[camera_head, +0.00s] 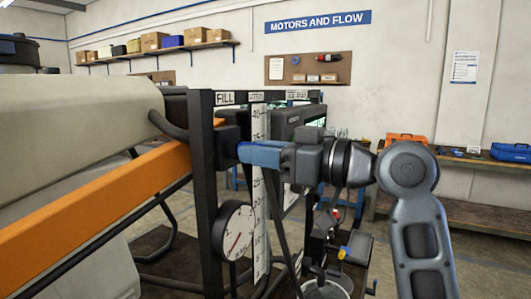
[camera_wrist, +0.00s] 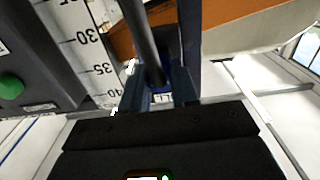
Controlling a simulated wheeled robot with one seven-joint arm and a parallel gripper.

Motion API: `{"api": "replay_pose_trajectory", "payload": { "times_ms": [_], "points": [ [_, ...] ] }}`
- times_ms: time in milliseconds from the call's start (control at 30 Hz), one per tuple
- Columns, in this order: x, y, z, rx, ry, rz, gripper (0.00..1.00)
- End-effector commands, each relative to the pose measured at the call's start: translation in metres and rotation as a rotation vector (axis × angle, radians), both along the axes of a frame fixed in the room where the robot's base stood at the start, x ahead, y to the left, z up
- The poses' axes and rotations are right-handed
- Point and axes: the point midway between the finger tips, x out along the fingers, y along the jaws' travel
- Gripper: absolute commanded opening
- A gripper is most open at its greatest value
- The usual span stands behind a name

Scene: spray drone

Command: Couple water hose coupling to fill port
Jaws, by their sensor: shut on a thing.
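The blue water hose coupling (camera_head: 260,154) is held level by my gripper (camera_head: 285,158), which is shut on it. Its left end meets or lies just in front of a black block under the FILL label, apparently the fill port (camera_head: 228,146). I cannot tell whether the two are joined. A dark hose (camera_head: 284,215) hangs down from the coupling. In the wrist view, my gripper's fingers (camera_wrist: 158,92) stand either side of the dark hose (camera_wrist: 145,45), with a bit of blue coupling (camera_wrist: 160,98) between them. The port's mouth is hidden there.
A black frame post (camera_head: 207,200), a round gauge (camera_head: 236,230) and a white level scale (camera_head: 260,200) stand close below the port. The drone's orange arm (camera_head: 100,200) and pale tank (camera_head: 80,120) fill the left. A bucket (camera_head: 325,289) sits low, right of centre.

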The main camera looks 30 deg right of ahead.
Motion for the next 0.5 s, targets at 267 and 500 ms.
{"api": "replay_pose_trajectory", "payload": {
  "times_ms": [267,500],
  "points": [
    [0.0004,0.0003,0.0002,0.0,0.0,0.0,0.52],
    [0.0003,0.0002,0.0001,0.0,0.0,0.0,0.58]
  ]
}}
